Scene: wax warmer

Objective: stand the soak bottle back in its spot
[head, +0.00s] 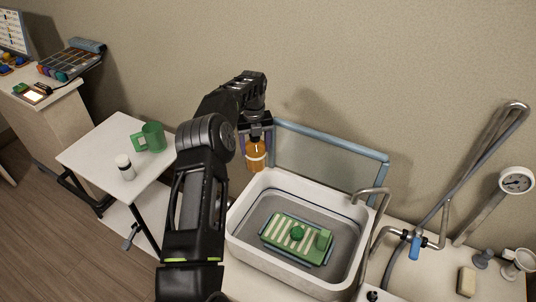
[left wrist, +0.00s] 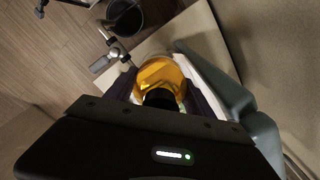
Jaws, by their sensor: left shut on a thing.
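The soak bottle looks like an amber bottle with a pale band (head: 256,156). My left gripper (head: 256,136) points down and is shut on its upper part. In the head view the bottle shows at the back left corner of the white basin, in front of the wall. I cannot tell whether its base touches the counter. In the left wrist view the amber bottle (left wrist: 160,76) sits between the two dark fingers, its dark top toward the camera. The marked spot for the bottle is not clear to me. My right gripper is not in view.
The white basin (head: 236,221) holds a green striped tray (head: 282,236). A blue-framed panel (head: 384,171) stands behind it.

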